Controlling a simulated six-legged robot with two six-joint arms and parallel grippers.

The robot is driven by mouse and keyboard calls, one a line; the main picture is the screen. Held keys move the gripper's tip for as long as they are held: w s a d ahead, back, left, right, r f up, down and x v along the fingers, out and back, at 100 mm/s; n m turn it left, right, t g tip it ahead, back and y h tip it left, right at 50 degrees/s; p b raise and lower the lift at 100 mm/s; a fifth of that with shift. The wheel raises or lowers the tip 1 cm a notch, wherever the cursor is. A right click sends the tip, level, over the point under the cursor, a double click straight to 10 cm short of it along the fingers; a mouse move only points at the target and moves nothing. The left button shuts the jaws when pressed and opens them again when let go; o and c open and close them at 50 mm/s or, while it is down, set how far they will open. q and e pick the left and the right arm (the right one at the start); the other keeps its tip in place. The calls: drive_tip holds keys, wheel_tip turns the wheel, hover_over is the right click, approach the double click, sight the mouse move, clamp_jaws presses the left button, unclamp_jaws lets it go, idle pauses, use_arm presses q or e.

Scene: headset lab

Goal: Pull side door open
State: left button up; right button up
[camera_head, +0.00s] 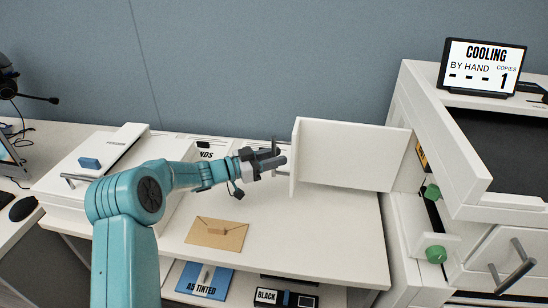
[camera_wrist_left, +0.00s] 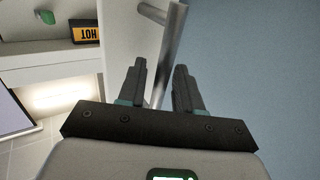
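The side door (camera_head: 350,153) is a white panel standing out to the left from the white machine on the right, so it is swung open. Its thick free edge faces my left gripper (camera_head: 276,156). In the left wrist view the grey metal door handle (camera_wrist_left: 172,48) runs down between the two dark fingers of my left gripper (camera_wrist_left: 160,85). The fingers are apart, with gaps beside the bar; whether either touches it is unclear. The door surface (camera_wrist_left: 118,45) shows left of the fingers. My right gripper is not in view.
The machine (camera_head: 402,95) has green knobs (camera_head: 436,254), an orange HOT label (camera_wrist_left: 87,33) and a drawer handle (camera_head: 515,268). A brown envelope (camera_head: 217,233) lies on the white table (camera_head: 320,240). A white box (camera_head: 105,150) stands left. The blue wall is behind.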

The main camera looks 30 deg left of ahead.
use_arm(q)
drive_tip(key=v, duration=1.6)
drive_tip(key=shift+s+a+f, duration=0.1)
drive_tip(key=shift+s+a, duration=0.05)
